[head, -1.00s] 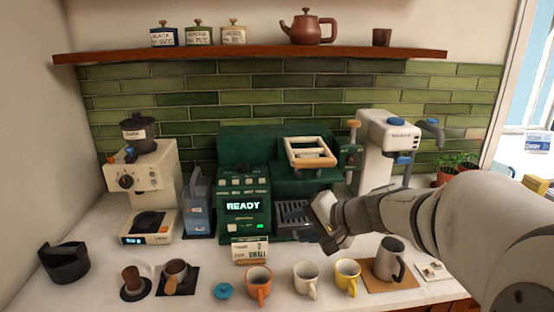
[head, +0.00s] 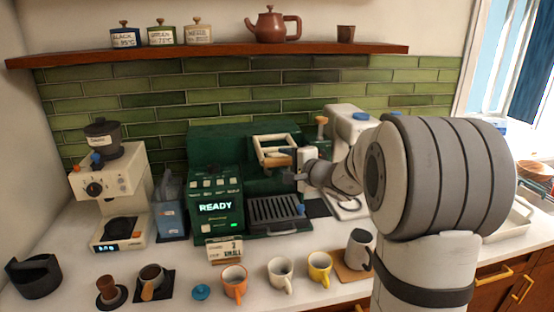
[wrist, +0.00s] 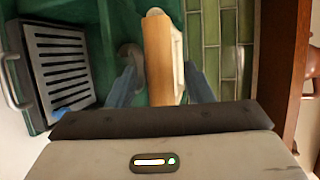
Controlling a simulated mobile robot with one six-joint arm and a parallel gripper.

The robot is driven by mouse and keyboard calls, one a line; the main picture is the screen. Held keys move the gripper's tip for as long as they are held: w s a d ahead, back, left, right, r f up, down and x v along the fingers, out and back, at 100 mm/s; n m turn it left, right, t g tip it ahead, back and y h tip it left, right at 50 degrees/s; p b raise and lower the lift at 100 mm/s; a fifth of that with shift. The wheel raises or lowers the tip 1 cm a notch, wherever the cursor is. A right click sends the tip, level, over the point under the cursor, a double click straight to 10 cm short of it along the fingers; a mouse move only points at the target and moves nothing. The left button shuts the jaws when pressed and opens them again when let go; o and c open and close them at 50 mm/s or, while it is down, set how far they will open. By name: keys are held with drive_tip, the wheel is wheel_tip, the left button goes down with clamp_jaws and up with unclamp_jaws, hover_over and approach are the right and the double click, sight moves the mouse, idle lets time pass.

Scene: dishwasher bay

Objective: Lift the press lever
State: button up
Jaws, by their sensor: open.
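The press lever (head: 270,139) is a pale frame with a wooden front bar, on the upper part of the green machine (head: 229,137). My gripper (head: 294,168) is at the lever's right front corner in the head view. In the wrist view, the wooden bar (wrist: 158,58) shows between the two blue-grey fingers of my gripper (wrist: 160,76), which are open with gaps on both sides. I cannot tell whether a finger touches the bar. My gripper hides part of the lever's right side in the head view.
The slatted drip tray (head: 275,209) is below the lever. A white machine (head: 345,116) stands to the right, partly behind my arm. Orange (head: 234,284), white (head: 280,275) and yellow (head: 319,269) mugs stand in front. The wooden shelf (head: 210,50) runs above.

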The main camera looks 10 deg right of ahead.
drive_tip(key=shift+w+a+f, duration=0.1)
drive_tip(key=shift+w+a, duration=0.2)
drive_tip(key=shift+w, duration=0.35)
drive_tip(key=shift+c, duration=0.5)
clamp_jaws()
